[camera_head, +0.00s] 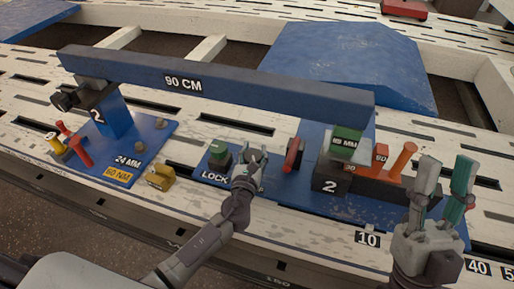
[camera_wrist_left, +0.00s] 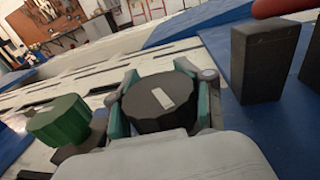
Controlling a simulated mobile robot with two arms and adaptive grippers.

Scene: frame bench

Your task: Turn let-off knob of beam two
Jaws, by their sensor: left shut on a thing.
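In the left wrist view, a dark round knob (camera_wrist_left: 150,97) with a white pointer mark sits between the two teal-lined fingers of my left gripper (camera_wrist_left: 160,98). The fingers are shut on its sides. In the head view, my left gripper (camera_head: 252,158) is at the right part of the small blue LOCK plate, and it mostly hides the dark knob. A green knob (camera_head: 219,153) stands just left of it, also seen in the left wrist view (camera_wrist_left: 62,122). The blue beam (camera_head: 240,88) marked 90 CM spans two supports labelled 2. My right gripper (camera_head: 448,170) is open and empty at the right.
A red lever (camera_head: 293,154) stands close right of my left gripper. Red and yellow pegs (camera_head: 74,145) stand at the left. Slotted bench surface is free in front.

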